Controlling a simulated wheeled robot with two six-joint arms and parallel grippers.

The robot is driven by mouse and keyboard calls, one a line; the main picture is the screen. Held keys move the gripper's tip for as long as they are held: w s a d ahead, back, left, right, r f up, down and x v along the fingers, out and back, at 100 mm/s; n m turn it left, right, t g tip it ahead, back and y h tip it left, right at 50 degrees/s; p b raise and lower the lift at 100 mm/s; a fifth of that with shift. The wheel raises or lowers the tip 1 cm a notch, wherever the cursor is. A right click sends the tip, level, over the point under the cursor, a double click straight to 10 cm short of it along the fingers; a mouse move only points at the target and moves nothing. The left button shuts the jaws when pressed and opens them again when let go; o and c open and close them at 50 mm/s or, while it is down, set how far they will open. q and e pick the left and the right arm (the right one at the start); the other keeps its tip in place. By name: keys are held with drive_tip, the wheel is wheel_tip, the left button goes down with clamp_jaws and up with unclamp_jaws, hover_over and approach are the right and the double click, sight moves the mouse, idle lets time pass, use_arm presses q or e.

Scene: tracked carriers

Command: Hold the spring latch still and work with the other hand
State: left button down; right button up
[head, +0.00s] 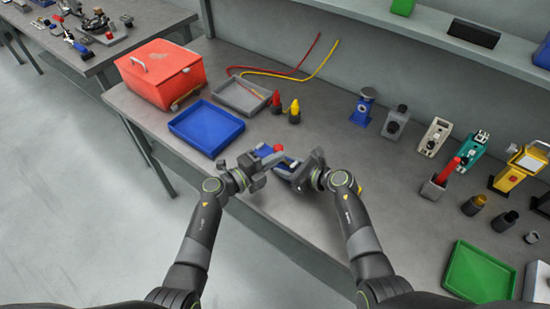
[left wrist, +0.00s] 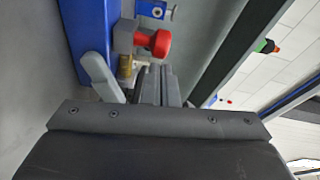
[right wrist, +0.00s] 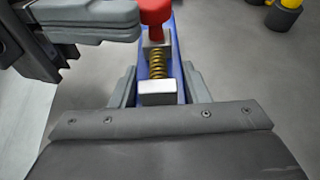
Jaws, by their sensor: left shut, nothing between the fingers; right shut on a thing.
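The spring latch has a blue base (head: 290,165), a red knob (head: 278,148), and a coil spring (right wrist: 158,62) with a metal block (right wrist: 158,90) at its near end. It lies on the bench near the front edge. My right gripper (head: 298,174) is shut on the latch, with one finger on each side of the blue base. My left gripper (head: 268,160) is shut and empty, its fingertips close beside the red knob (left wrist: 158,43). I cannot tell whether they touch it. The grippers partly hide the latch in the head view.
A blue tray (head: 206,128), a grey tray (head: 242,96) and a red box (head: 160,72) stand to the left. Red and yellow pieces (head: 294,112) stand behind. Several devices line the right, with a green tray (head: 478,272) at front right. The bench between is clear.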

use_arm(q)
drive_tip(key=w+a, duration=0.1)
drive_tip(key=a, duration=0.1)
drive_tip(key=w+a, duration=0.2)
drive_tip(key=shift+w, duration=0.15)
idle(0.4)
drive_tip(key=s, duration=0.1)
drive_tip(key=s+d, duration=0.1)
drive_tip(key=s, duration=0.1)
drive_tip(key=shift+s+d+r, duration=0.2)
drive_tip(key=shift+s+d, duration=0.1)
drive_tip(key=shift+s, duration=0.05)
drive_tip(key=v, duration=1)
drive_tip(key=shift+s+d, duration=0.1)
use_arm(e)
drive_tip(key=o, duration=1.4)
